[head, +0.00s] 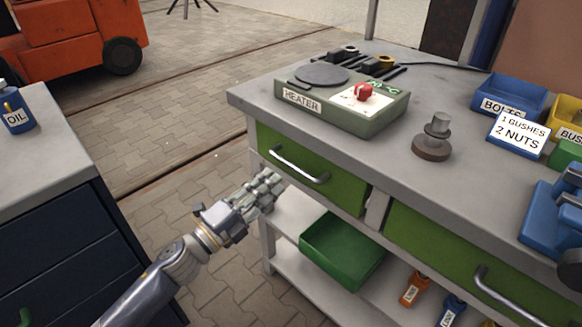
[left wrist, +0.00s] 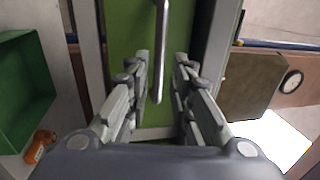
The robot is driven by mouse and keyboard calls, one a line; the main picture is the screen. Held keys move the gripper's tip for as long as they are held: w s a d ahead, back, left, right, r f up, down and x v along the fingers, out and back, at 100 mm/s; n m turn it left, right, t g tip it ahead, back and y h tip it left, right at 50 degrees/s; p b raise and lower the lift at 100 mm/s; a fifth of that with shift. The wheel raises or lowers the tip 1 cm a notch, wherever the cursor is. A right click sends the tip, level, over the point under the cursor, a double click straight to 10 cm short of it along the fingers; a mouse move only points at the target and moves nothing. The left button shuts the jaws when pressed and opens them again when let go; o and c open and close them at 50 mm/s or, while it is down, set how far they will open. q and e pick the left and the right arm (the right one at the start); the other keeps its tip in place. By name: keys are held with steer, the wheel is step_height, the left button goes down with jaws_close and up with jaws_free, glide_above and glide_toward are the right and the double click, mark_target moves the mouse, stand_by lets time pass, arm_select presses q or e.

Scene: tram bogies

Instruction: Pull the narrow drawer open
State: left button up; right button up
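The narrow drawer (head: 333,185) has a green front under the left end of the grey workbench and looks shut. Its silver bar handle (head: 298,165) runs across the front. My left gripper (head: 270,186) is just in front of and below the left part of this handle. In the left wrist view, the green drawer front (left wrist: 128,35) is straight ahead. The handle (left wrist: 160,50) appears upright between my two spread fingers (left wrist: 160,75). The fingers are open and not closed on the bar; whether they reach around it is hard to tell. My right gripper is not in view.
The bench top (head: 380,150) overhangs above my gripper. A green bin (head: 342,250) stands on the shelf below. A wider green drawer (head: 430,245) is to the right. A dark blue cabinet (head: 65,250) stands left; paved floor (head: 180,180) lies between.

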mark_target(291, 163)
arm_select(q)
steer(key=x, duration=0.7)
steer(key=shift+w+d, duration=0.2)
steer(key=shift+w, duration=0.1)
jaws_close()
